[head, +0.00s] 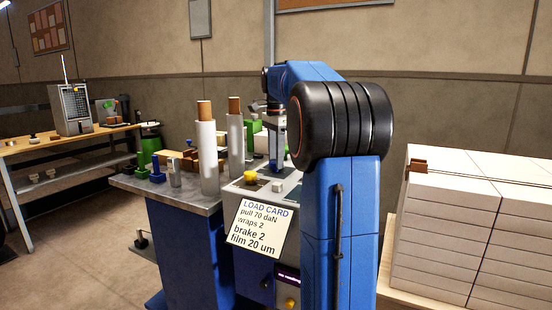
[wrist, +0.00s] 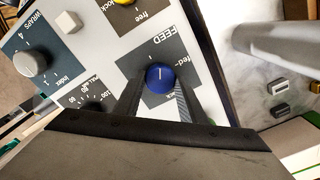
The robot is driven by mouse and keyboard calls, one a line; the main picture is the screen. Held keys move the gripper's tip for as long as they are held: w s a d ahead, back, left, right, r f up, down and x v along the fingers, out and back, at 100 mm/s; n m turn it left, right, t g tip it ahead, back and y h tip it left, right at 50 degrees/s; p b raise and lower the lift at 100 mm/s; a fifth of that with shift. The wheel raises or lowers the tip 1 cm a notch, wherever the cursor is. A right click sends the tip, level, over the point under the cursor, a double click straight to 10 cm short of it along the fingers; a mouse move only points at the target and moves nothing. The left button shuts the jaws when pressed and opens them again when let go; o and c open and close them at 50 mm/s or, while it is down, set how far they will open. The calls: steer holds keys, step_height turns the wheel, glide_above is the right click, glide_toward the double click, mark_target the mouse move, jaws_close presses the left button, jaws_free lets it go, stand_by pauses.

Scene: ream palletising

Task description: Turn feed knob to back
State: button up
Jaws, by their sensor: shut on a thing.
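The feed knob (wrist: 159,78) is a round blue knob with a white pointer line, on a dark plate marked FEED in the wrist view. The plate's lettering appears upside down and is partly covered, so I cannot read every position mark. The pointer line runs nearly up and down in the picture. My gripper (wrist: 158,91) is shut on the knob, one finger on either side.
A grey WRAPS knob (wrist: 30,63), a small white block (wrist: 68,22) and a yellow knob (wrist: 124,3) are nearby on the panel. A load card (head: 262,226) hangs in front. White rolls (head: 207,155) stand left; stacked white reams (head: 450,225) are right.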

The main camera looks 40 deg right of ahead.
steer(key=n, duration=0.4)
steer(key=shift+n, duration=0.3)
steer(key=n, duration=0.5)
steer(key=shift+w, duration=0.1)
steer(key=n, duration=0.5)
steer(key=shift+n, duration=0.4)
steer(key=n, duration=1.1)
steer(key=shift+a, duration=0.1)
steer(key=n, duration=1)
steer(key=shift+n, duration=2.6)
